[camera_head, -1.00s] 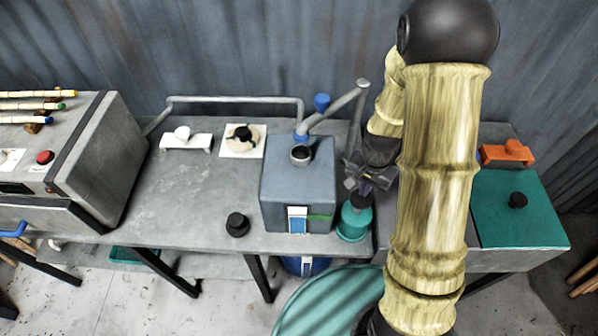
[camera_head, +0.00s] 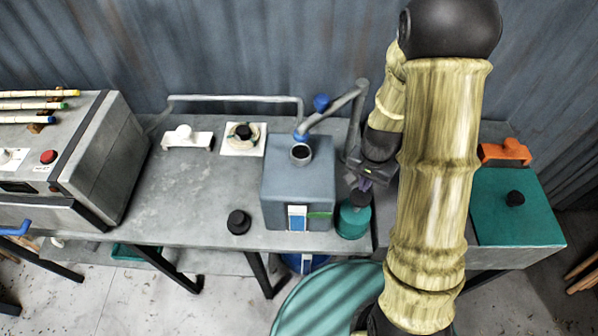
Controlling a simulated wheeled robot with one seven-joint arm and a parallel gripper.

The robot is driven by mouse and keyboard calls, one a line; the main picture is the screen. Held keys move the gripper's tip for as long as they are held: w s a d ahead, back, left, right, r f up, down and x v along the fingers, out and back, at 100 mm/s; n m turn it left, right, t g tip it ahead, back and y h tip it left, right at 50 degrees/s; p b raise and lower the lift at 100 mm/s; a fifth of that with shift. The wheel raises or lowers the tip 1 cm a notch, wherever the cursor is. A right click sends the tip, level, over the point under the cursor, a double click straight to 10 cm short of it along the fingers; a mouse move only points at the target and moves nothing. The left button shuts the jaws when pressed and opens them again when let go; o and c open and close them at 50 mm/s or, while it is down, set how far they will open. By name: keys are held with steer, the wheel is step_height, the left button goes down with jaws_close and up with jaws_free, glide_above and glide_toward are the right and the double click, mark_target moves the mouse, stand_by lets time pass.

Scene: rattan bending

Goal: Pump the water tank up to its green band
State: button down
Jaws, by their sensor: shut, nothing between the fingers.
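The water tank is a grey-blue box (camera_head: 283,185) on the bench, with an open round filler neck on top. Its front carries a small white-framed gauge with blue in it (camera_head: 297,217) and a green band mark (camera_head: 319,214) beside it. A teal pump (camera_head: 352,222) with a dark knob on top stands just right of the tank. My gripper (camera_head: 364,184) is shut and empty, directly over the pump's knob; whether it touches the knob is unclear. My arm hides the bench right of the pump.
A grey pipe with a blue valve knob (camera_head: 321,103) rises behind the tank. A black knob (camera_head: 238,222) sits left of it. A white plate with a dial (camera_head: 243,139) lies behind. A teal box (camera_head: 520,215) and orange clamp (camera_head: 504,153) stand right. The bench's left-middle is clear.

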step_height(320, 180, up, 4)
steer(key=p, duration=0.3)
steer(key=shift+s+b, duration=0.1)
steer(key=shift+b, duration=0.3)
steer(key=s+r+n+t+b, duration=0.2)
steer(key=s+n+b, duration=0.4)
steer(key=b, duration=0.4)
steer(key=shift+s+t, duration=0.3)
steer(key=shift+s, duration=0.5)
